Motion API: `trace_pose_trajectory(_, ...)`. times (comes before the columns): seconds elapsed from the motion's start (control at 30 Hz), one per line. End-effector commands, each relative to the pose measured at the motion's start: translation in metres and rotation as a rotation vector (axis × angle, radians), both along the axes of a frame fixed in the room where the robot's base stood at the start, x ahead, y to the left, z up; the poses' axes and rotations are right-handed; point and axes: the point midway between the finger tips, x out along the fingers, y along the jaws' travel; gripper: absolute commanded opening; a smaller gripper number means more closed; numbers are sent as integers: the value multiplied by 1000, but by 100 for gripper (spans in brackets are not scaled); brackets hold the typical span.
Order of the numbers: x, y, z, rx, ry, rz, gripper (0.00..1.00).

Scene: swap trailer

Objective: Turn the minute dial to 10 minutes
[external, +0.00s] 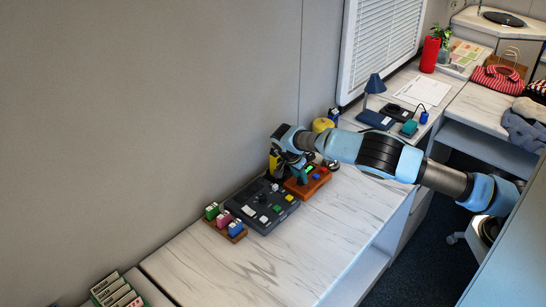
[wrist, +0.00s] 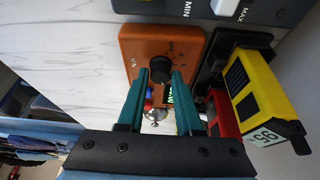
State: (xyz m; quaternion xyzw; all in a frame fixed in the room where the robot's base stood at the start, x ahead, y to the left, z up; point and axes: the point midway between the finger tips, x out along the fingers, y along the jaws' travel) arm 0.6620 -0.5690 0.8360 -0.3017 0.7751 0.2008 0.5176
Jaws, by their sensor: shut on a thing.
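The minute dial is a round black knob (wrist: 160,67) on the face of an orange box (wrist: 133,42). In the wrist view the teal fingertips of my gripper (wrist: 160,76) are on either side of the knob, shut on it. Printed marks surround the knob, but they are too small to read for certain, so I cannot tell its setting. A small green lit display (wrist: 170,97) shows partly between the fingers. In the external view the orange box (external: 318,184) stands on the counter, with my gripper (external: 302,174) over it and hiding the knob.
A dark control panel (external: 264,205) with several buttons sits left of the box. A small rack of coloured blocks (external: 226,225) stands further left. The front counter (external: 240,270) is clear.

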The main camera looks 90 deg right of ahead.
Motion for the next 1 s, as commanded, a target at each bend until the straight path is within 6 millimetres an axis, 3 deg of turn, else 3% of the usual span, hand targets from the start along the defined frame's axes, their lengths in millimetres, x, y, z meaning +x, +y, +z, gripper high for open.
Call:
trace_pose_trajectory(0.47, 1, 2, -2, 4, 0, -15, 0)
trace_pose_trajectory(0.5, 1, 2, -2, 4, 0, -15, 35)
trace_pose_trajectory(0.77, 1, 1, -1, 2, -1, -16, 64)
trace_pose_trajectory(1.0, 1, 1, 0, 2, -1, -16, 64)
